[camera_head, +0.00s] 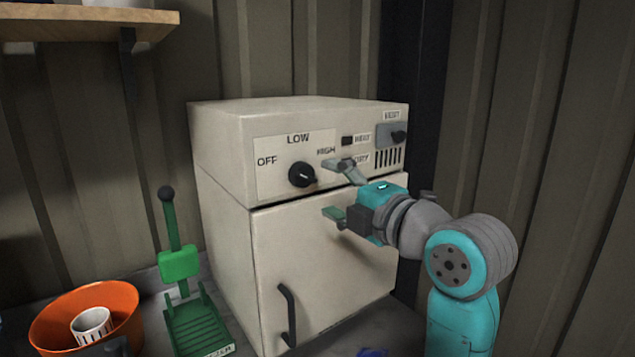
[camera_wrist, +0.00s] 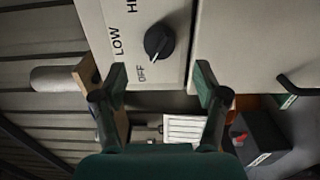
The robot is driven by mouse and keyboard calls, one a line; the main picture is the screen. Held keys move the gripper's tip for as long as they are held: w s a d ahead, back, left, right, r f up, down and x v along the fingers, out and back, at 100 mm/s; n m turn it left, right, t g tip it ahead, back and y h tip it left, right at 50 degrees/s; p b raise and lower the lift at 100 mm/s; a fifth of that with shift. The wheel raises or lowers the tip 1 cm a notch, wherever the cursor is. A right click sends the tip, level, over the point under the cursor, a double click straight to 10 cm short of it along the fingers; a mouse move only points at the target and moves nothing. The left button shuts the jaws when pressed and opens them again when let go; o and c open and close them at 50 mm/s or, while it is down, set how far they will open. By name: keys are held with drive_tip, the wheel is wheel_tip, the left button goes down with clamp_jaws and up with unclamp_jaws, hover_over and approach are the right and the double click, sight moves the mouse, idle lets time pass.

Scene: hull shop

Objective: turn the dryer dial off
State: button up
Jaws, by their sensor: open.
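The dryer (camera_head: 222,170) is a cream box with a control panel above a door. Its black dial (camera_head: 302,174) sits at the panel's left, with OFF left, LOW above and HIGH right. In the wrist view the dial (camera_wrist: 158,42) has a pale mark toward OFF. The head view shows a pale mark at its lower right, so I cannot tell the setting surely. My gripper (camera_head: 340,190) is open and empty, right of the dial and apart from it. In the wrist view the dial shows beyond the gap between the fingers (camera_wrist: 161,78).
A small grey switch plate (camera_head: 391,134) is at the panel's upper right. The door handle (camera_head: 288,314) sticks out below. A green stand (camera_head: 180,264) and an orange bowl (camera_head: 122,297) are left of the dryer. A wooden shelf (camera_head: 80,24) hangs upper left.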

drive_tip(key=shift+v, duration=2.55)
drive_tip(key=d+f+m+t+h, duration=0.1)
drive_tip(key=d+f+m+h, duration=0.25)
drive_tip(key=f+m, duration=1.2)
drive_tip(key=s+d+f+h, duration=0.1)
drive_tip(key=s+d+f, duration=0.1)
drive_tip(key=s+f, duration=0.35)
drive_tip(key=s+d+f+m+h, duration=0.1)
drive_tip(key=s+d+f+h, duration=0.1)
drive_tip(key=f, duration=0.7)
drive_tip(key=s+d+f+h, duration=0.1)
drive_tip(key=s+f, duration=0.3)
drive_tip(key=f, duration=0.3)
drive_tip(key=s+d+f+m+h, duration=0.1)
drive_tip(key=s+d+f+m, duration=0.2)
drive_tip(key=s, duration=0.5)
drive_tip(key=s+d+f+m+h, duration=0.1)
drive_tip(key=s+f+m, duration=0.2)
drive_tip(key=s+f, duration=0.4)
drive_tip(key=s+r+m+h, duration=0.1)
drive_tip(key=s+r+m, duration=0.1)
drive_tip(key=s, duration=1.6)
drive_tip(key=shift+d+m+g, duration=0.4)
drive_tip(key=shift+d+m, duration=0.05)
